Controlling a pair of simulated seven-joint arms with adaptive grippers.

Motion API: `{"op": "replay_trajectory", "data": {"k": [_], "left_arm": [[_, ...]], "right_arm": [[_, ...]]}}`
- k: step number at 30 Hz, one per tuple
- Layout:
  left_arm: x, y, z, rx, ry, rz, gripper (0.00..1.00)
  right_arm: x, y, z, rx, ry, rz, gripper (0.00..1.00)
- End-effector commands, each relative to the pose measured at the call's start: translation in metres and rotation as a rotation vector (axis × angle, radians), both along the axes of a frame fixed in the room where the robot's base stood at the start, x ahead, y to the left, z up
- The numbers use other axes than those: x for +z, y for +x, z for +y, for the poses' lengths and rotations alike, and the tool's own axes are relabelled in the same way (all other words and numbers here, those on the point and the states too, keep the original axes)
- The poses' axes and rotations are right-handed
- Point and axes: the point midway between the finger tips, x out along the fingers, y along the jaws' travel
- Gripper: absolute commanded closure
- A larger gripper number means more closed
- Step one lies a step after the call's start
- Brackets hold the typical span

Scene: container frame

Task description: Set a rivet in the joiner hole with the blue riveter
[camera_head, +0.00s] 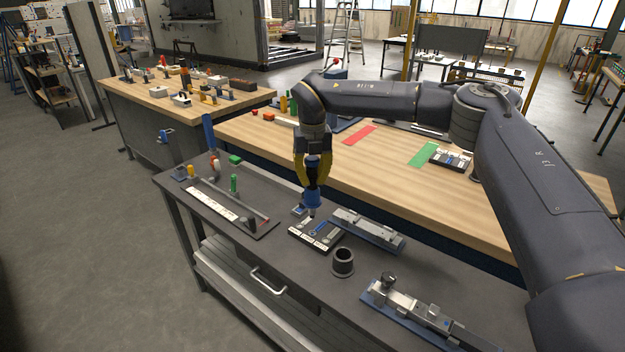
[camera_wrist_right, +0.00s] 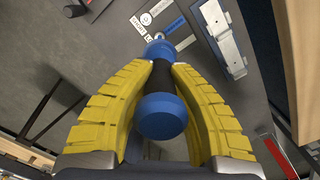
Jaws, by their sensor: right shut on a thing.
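My right gripper (camera_head: 313,178) has yellow fingers shut on the blue riveter (camera_head: 312,198). In the right wrist view the fingers (camera_wrist_right: 160,80) close around its black middle, with a round blue end (camera_wrist_right: 162,116) towards me. The riveter is roughly upright, its tip over or close to the dark labelled tray (camera_head: 297,236); I cannot tell if it touches. A metal rail on a blue base (camera_head: 368,229) lies just right of the tray. A second metal fixture on a blue plate (camera_head: 410,308) lies nearer. I cannot make out the joiner hole or a loose rivet.
A dark round cup (camera_head: 343,262) stands between the tray and the nearer fixture. A board with a white strip (camera_head: 213,204) and small coloured parts lies left on the dark bench. A wooden table (camera_head: 385,165) with red and green mats runs behind.

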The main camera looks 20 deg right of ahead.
Motion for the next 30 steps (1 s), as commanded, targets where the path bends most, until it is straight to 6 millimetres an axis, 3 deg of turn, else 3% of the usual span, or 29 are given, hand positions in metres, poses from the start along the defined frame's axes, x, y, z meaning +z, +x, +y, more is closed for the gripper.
{"op": "replay_trajectory", "data": {"k": [18, 30], "left_arm": [[0.000, 0.004, 0.000, 0.000, -0.001, -0.005, 0.45], [0.000, 0.004, 0.000, 0.000, -0.001, -0.005, 0.45]], "right_arm": [[-0.048, 0.000, 0.000, 0.002, 0.000, -0.004, 1.00], [-0.063, 0.000, 0.001, 0.002, 0.000, -0.004, 1.00]]}}
